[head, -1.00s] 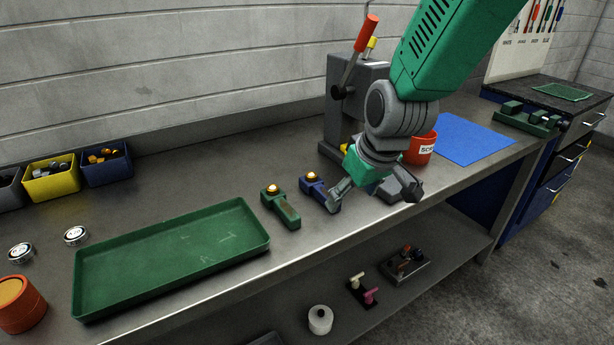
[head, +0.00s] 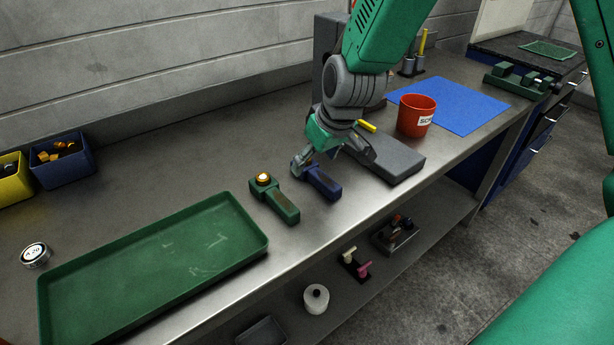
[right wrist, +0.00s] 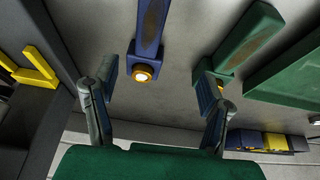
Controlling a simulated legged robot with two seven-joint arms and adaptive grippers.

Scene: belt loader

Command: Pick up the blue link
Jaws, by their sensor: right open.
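The blue link (head: 323,184) lies on the steel bench, to the right of a similar green link (head: 277,202). My right gripper (head: 326,163) is open just above the blue link and hides its far end in the head view. In the right wrist view the blue link (right wrist: 150,28) reaches down from the top edge, its round gold-coloured end between the two spread fingers (right wrist: 155,92). The fingers appear clear of it. The green link (right wrist: 240,45) is to the right there, near the right finger. My left gripper is not in view.
A green tray (head: 262,243) is left of the links. To the right are a grey press base (head: 398,160), a red cup (head: 416,116) and a blue mat (head: 468,108). Blue (head: 62,172) and yellow bins stand at the far left. The bench's front edge is close to the links.

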